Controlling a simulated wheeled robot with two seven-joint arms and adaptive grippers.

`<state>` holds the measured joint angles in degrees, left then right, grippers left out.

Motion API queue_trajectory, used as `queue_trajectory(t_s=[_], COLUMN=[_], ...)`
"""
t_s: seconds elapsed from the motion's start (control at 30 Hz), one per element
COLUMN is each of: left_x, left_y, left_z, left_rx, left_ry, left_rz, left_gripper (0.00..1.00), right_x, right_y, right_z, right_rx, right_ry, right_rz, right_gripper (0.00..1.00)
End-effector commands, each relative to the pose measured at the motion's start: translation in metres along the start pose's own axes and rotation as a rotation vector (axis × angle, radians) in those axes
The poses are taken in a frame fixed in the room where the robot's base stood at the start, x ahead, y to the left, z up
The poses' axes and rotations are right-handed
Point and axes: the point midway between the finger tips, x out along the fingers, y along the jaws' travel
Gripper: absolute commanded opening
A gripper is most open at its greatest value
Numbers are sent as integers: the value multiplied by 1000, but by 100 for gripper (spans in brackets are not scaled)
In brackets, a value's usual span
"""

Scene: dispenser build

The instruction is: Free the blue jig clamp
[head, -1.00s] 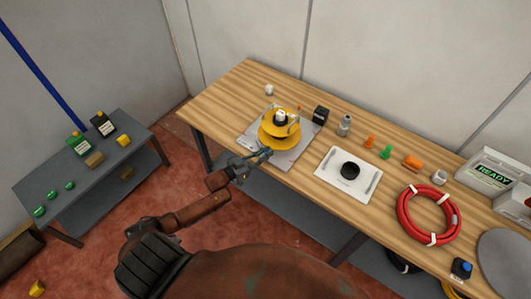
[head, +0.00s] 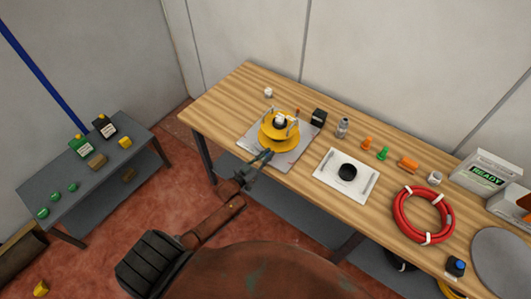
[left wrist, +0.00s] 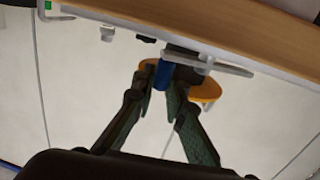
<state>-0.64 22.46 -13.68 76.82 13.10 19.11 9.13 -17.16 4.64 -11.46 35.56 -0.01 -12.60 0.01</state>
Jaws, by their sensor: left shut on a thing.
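A yellow two-disc dispenser body (head: 278,137) stands on a grey jig plate (head: 289,160) on the wooden bench. My left gripper (head: 268,153) is at the plate's front edge, beside the dispenser. In the left wrist view, a blue piece, which looks like the jig clamp (left wrist: 161,76), sits between the fingertips of my left gripper (left wrist: 162,88), just by the plate's edge. The fingers are shut on it. The yellow disc (left wrist: 205,91) shows behind the fingers. The clamp is hidden in the head view. My right gripper is not in view.
A white tray (head: 330,185) with a black round part (head: 347,172) lies right of the plate. A black box (head: 318,116) and a grey bottle (head: 342,127) stand behind. A red hose coil (head: 397,220) lies further right. A low grey table (head: 100,185) stands at left.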

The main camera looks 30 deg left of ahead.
Motion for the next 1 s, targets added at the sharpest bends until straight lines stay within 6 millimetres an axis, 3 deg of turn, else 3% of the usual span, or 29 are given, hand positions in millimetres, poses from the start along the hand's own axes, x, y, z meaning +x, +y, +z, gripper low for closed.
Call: queue_trajectory(t_s=[0.1, 0.5, 1.0], left_x=[4, 12, 14], left_y=[2, 2, 1], left_z=[-3, -1, -1], left_rx=[-10, -4, 3], left_ry=[2, 2, 2], left_rz=[-79, -269, -319], left_gripper=[0, 0, 0], right_x=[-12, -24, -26], right_y=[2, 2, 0], right_z=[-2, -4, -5], right_rx=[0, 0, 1], right_ry=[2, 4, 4], right_rz=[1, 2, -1], right_gripper=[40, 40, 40])
